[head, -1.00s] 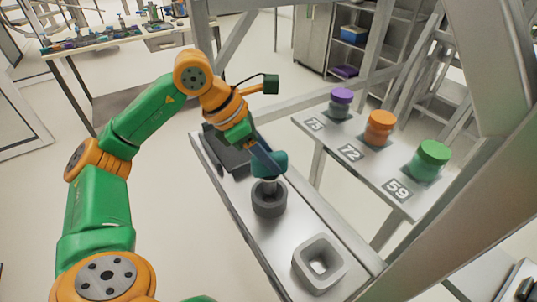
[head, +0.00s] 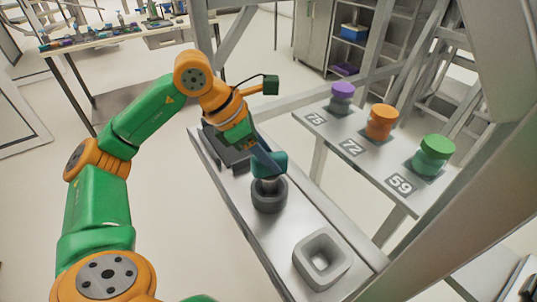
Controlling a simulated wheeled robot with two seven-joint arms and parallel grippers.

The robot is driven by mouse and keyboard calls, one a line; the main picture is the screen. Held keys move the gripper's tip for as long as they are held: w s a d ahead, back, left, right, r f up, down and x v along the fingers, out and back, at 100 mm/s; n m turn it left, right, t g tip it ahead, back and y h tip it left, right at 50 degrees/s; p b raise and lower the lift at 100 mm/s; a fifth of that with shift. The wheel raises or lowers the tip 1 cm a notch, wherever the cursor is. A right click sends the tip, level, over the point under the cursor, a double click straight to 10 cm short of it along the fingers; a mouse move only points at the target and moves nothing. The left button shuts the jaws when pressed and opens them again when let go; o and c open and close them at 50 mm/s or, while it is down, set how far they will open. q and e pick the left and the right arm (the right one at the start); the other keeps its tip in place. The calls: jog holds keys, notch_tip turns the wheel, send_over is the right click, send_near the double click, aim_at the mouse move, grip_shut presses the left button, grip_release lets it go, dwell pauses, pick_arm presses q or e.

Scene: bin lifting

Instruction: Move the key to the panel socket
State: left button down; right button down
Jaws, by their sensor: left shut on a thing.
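The key has a teal head (head: 271,165) and a short grey metal shaft below it. My left gripper (head: 264,157) is shut on the teal head from above. The shaft's lower end is at the mouth of a dark grey round socket (head: 269,200) on the metal panel (head: 250,222). I cannot tell how deep the shaft sits in it. A light grey square socket (head: 304,268) with an open hole stands nearer on the same panel. My right gripper is not in view.
A side shelf on the right carries a purple jar (head: 341,98) by 75, an orange jar (head: 381,121) by 72 and a green jar (head: 433,156) by 59. Metal frame posts (head: 470,190) stand close on the right. The floor on the left is clear.

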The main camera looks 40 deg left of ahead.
pick_arm(q)
jog(key=shift+f, duration=0.25)
dwell(0.3)
jog(key=shift+f+b, duration=1.15)
jog(key=shift+b, duration=0.05)
grip_release()
jog(key=shift+r, duration=0.1)
notch_tip(320, 180, up, 9)
jog(key=p, duration=0.9)
jog(key=shift+r, duration=0.1)
